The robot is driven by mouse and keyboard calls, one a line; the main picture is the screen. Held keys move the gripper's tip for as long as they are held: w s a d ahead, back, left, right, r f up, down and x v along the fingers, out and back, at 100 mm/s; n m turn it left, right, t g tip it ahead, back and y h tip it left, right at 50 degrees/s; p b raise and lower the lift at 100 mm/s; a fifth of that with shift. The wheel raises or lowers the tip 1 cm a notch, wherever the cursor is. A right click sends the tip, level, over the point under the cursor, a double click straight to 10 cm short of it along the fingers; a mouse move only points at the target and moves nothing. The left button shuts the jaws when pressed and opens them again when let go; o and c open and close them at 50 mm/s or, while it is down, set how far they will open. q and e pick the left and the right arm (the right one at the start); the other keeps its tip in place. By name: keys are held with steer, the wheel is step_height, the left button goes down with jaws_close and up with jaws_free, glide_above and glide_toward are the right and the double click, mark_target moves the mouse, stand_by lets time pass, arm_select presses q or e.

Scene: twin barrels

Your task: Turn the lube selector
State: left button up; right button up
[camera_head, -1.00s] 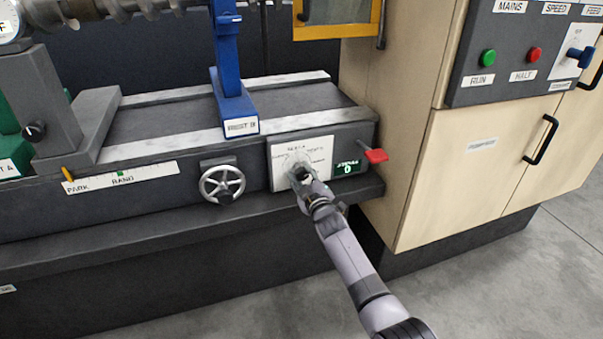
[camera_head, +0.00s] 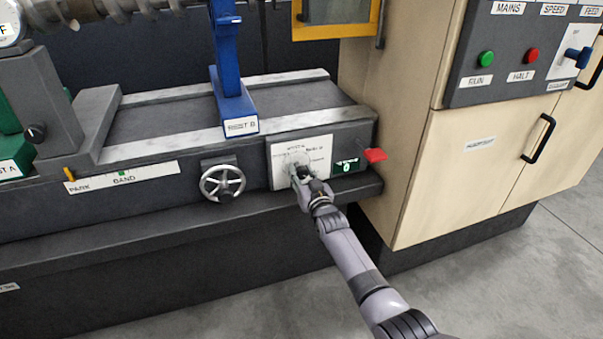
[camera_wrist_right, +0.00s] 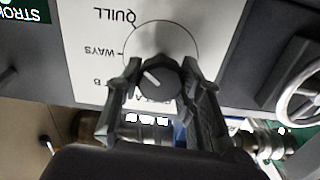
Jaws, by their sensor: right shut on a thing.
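The lube selector is a dark round knob (camera_wrist_right: 158,78) with a white pointer line, on a white plate (camera_wrist_right: 90,20) with labels including QUILL, WAYS and one ending in B. In the right wrist view the pointer line slants to the upper left, toward the side with WAYS and the B label; I cannot tell the exact mark. My right gripper (camera_wrist_right: 161,82) is shut on the knob, one finger on each side. In the head view my right gripper (camera_head: 299,174) covers the knob on the white plate (camera_head: 318,150). My left gripper is not in view.
A wooden cabinet (camera_head: 410,150) stands at the right. The floor in front is clear.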

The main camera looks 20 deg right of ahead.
steer(key=shift+f+m, duration=0.15)
steer(key=shift+m, duration=0.45)
steer(key=o, duration=1.2)
steer(key=shift+c, duration=0.2)
steer(key=shift+s, duration=0.1)
